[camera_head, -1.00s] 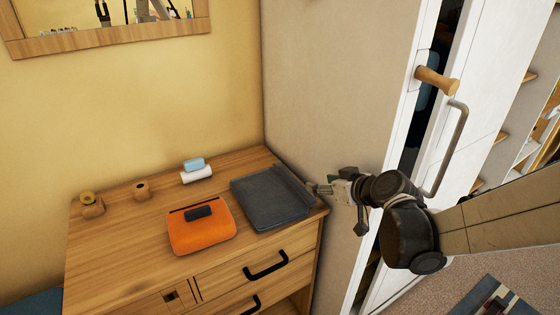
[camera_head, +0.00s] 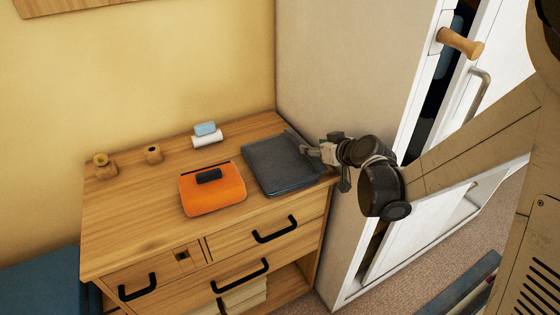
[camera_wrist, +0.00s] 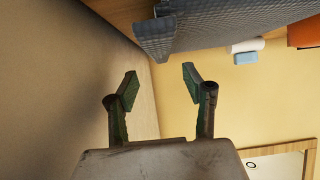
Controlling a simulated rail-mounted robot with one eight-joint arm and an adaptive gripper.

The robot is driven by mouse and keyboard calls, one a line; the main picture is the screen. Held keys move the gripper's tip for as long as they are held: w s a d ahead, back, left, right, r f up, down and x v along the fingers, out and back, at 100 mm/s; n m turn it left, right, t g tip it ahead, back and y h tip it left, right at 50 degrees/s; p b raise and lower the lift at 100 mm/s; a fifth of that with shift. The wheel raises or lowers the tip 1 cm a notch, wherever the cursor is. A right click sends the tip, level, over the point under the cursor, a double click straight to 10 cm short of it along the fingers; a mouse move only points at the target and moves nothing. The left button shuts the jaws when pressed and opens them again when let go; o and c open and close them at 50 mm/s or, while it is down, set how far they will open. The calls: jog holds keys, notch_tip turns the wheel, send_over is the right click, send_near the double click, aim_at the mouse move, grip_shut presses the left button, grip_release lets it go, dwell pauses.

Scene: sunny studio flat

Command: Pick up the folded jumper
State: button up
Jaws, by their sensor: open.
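The folded jumper (camera_head: 278,168) looks like a flat dark grey folded bundle with a raised fold along its right side. It lies on the right end of the wooden dresser top. My gripper (camera_head: 311,150) is at its right edge, beside the wardrobe side panel. In the wrist view the jumper (camera_wrist: 230,22) fills the top, its ribbed edge just beyond my open fingers (camera_wrist: 160,82). Nothing is between the fingers. I cannot tell in the head view whether a fingertip touches the cloth.
An orange pouch (camera_head: 212,191) with a dark item on it lies left of the jumper. The pale wardrobe side (camera_head: 350,85) stands close on the right. The dresser's left front is clear.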

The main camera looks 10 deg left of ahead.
jog(key=x, duration=0.5)
jog(key=shift+s, duration=0.1)
grip_shut()
